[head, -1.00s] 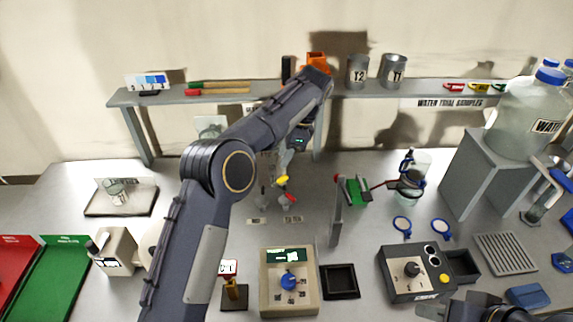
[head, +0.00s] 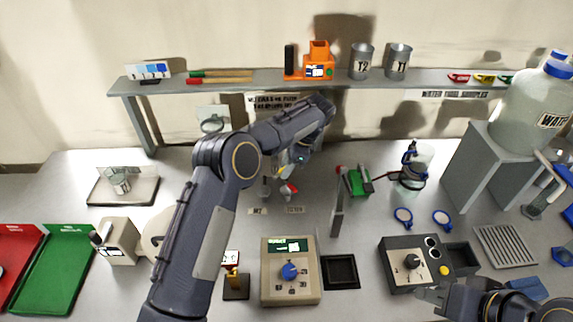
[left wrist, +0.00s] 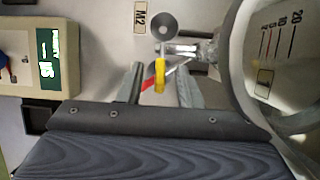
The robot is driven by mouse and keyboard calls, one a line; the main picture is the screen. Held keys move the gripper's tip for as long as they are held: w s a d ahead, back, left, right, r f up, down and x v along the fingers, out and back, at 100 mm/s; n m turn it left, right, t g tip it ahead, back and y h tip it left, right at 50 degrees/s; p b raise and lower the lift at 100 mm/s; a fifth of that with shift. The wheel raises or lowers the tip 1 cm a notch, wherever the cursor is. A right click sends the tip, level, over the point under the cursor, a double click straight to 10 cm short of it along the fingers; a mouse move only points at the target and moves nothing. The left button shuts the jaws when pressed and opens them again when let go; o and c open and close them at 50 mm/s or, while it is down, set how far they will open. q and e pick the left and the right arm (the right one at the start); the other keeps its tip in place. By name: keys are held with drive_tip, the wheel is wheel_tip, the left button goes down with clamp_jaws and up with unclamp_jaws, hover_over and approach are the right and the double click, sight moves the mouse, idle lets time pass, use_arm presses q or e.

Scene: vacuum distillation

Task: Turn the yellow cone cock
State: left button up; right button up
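The yellow cone cock (left wrist: 160,75) shows in the left wrist view as a small yellow handle on a metal fitting, with a red handle (left wrist: 149,85) close beside it. My left gripper (left wrist: 160,70) is open, with one finger on each side of the yellow handle; I cannot tell whether either finger touches it.
A large glass vessel (left wrist: 238,60) stands close on the right in the wrist view. A control box with a blue knob (head: 290,271) stands in front of the cock. A green clamp (head: 358,182) and a flask (head: 416,165) are to the right.

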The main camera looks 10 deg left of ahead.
use_arm(q)
clamp_jaws()
drive_tip(key=shift+w+d+f+y, duration=0.1)
drive_tip(key=shift+d+f+y, duration=0.45)
drive_tip(key=shift+y, duration=0.55)
drive_tip(key=shift+d+f+g+y, duration=0.2)
drive_tip(key=shift+f+g+y, duration=0.1)
drive_tip(key=shift+y, duration=0.6)
unclamp_jaws()
drive_tip(key=shift+r, duration=0.1)
